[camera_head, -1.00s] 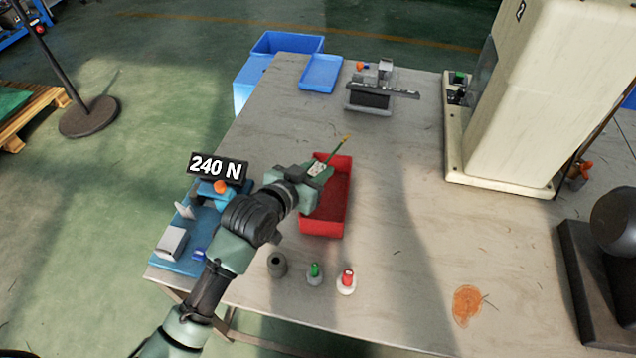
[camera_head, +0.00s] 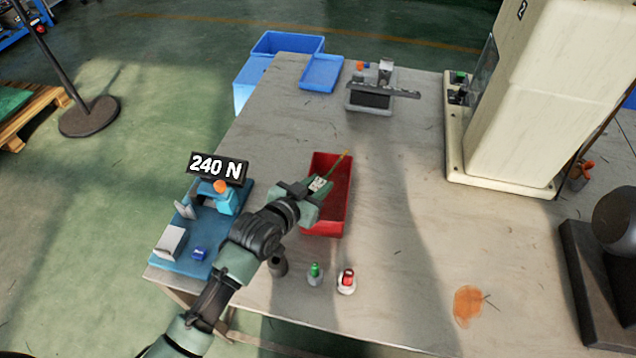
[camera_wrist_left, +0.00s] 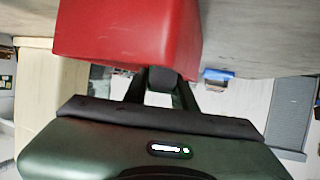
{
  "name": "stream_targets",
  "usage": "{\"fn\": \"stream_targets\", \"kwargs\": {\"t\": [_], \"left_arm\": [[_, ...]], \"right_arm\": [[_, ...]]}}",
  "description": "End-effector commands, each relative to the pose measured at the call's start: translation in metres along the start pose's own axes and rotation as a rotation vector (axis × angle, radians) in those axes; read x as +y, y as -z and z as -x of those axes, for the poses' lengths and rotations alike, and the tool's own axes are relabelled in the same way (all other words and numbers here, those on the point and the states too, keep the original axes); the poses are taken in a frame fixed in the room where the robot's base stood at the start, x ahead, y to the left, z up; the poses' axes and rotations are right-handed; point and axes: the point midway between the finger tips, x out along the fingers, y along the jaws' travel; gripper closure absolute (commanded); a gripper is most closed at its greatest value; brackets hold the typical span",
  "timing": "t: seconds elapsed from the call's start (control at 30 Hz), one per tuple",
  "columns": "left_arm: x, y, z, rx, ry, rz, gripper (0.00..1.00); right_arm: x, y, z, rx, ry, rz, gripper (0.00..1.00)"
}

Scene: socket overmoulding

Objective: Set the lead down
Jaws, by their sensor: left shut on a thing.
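My left gripper (camera_head: 313,190) is at the red bin (camera_head: 345,215) on the table, over its left part. It is shut on the lead (camera_head: 338,164), a thin brownish-green length that sticks out past the fingers toward the bin's far edge. In the left wrist view the bin's red wall (camera_wrist_left: 125,40) fills the top, with the gripper fingers (camera_wrist_left: 160,88) just below it. The held part of the lead is hidden there. My right gripper is not in view.
A blue fixture (camera_head: 203,240) with a "240 N" display (camera_head: 217,168) stands left of the arm. Green (camera_head: 315,272) and red (camera_head: 347,281) buttons sit in front of the bin. A blue tray (camera_head: 321,73), a grey device (camera_head: 370,98) and a cream machine (camera_head: 520,100) stand farther back. Mid-right table is clear.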

Motion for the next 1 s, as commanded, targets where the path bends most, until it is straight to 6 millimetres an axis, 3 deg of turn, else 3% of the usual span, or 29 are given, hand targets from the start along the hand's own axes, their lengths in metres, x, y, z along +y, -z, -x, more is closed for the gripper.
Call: {"fn": "stream_targets", "kwargs": {"t": [0.03,0.07,0.13,0.47,0.6,1.0], "left_arm": [[0.000,-0.002,-0.001,0.000,0.000,0.000,1.00],[0.000,-0.002,-0.001,0.000,0.000,0.000,0.71],[0.000,-0.002,-0.001,0.000,0.000,0.000,0.52],[0.000,-0.001,0.000,0.000,0.000,0.000,0.52],[0.000,0.011,0.004,0.003,0.001,0.001,0.52],[0.000,0.007,0.088,-0.001,0.000,0.000,0.52]], "right_arm": [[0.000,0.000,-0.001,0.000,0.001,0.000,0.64],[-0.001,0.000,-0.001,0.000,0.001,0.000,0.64],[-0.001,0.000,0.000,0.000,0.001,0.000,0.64],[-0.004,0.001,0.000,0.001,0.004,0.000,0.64],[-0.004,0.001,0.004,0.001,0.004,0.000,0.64],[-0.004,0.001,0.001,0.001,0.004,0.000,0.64]]}}
